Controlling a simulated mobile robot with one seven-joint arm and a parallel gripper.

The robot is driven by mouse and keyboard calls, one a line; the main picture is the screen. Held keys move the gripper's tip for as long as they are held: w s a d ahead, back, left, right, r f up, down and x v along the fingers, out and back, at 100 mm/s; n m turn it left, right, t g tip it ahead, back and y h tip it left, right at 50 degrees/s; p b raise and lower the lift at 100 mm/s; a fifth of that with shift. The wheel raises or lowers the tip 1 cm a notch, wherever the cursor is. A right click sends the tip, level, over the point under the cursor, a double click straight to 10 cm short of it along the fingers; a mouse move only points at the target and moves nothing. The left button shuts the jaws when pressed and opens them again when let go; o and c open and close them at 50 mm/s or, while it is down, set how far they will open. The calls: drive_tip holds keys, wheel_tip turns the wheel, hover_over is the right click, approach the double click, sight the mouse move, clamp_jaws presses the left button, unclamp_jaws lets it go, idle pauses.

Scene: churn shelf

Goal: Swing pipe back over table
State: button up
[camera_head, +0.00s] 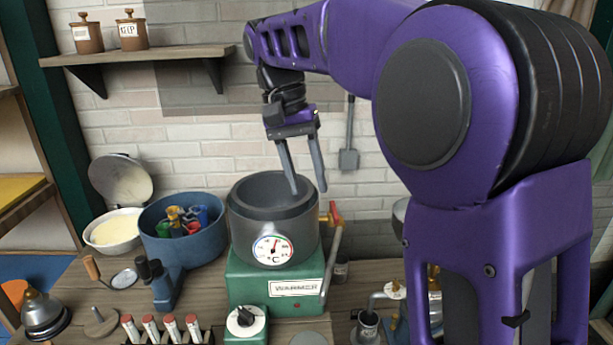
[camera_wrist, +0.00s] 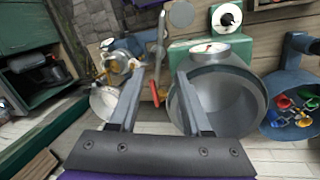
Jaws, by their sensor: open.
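A grey pipe (camera_head: 332,265) with a red end sits beside the right side of the grey warmer pot (camera_head: 250,230), near a brass fitting. It slants downward in front of the table's right half. In the wrist view the pipe (camera_wrist: 161,45) runs up between my fingers, with its red end (camera_wrist: 155,94) nearest. My gripper (camera_head: 309,191) is open and empty, pointing down above the pot's right rim; it also shows in the wrist view (camera_wrist: 158,75). I cannot tell whether a finger touches the pot. The wooden table (camera_head: 200,290) lies under everything.
The pot stands on a green warmer base (camera_head: 285,278). A blue tub (camera_head: 183,240) with coloured pieces is to its left, beside a pale-filled pan (camera_head: 115,228). Brass and blue equipment (camera_head: 395,290) stands at the right, partly behind my arm. A wall shelf (camera_head: 140,55) is at upper left.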

drive_tip(key=shift+c, duration=0.8)
drive_tip(key=d+f+g, duration=0.1)
drive_tip(key=s+d+f+m+y, duration=0.1)
drive_tip(key=d+f, duration=0.1)
drive_tip(key=s+d+f+m+g+y, duration=0.1)
drive_tip(key=f, duration=0.1)
drive_tip(key=shift+d+f+g, duration=0.2)
drive_tip(key=shift+g, duration=0.1)
clamp_jaws()
drive_tip(key=m+t+y+b, duration=0.2)
drive_tip(key=m+t+y, duration=0.6)
drive_tip(key=m+y, duration=0.75)
approach(333, 259)
drive_tip(key=s+d+r, duration=0.1)
drive_tip(key=s+d, duration=0.4)
drive_tip(key=d, duration=0.1)
drive_tip(key=x, duration=1.3)
drive_tip(key=shift+a, duration=0.4)
